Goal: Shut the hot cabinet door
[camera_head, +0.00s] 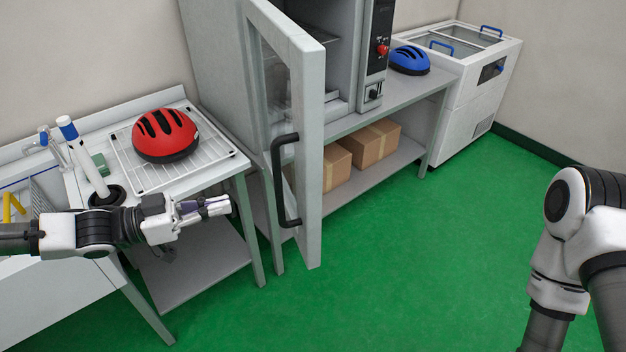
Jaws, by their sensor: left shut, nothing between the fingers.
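The hot cabinet (347,55) stands on a grey bench at the top middle. Its door (309,120) is a pale framed panel with a window and stands wide open, swung out toward me. A black vertical bar handle (279,185) is on the door's left face, near its free edge. My left gripper (222,205) is shut and empty, to the left of the handle and apart from it, in front of the left table. My right arm comes in at the right edge, but its gripper is out of view.
A red helmet (165,134) rests on a wire rack (215,152) on the left table. A blue helmet (409,60) sits right of the cabinet. Cardboard boxes (368,147) are on the lower shelf. A white chest unit (470,100) stands at right. The green floor (420,260) is clear.

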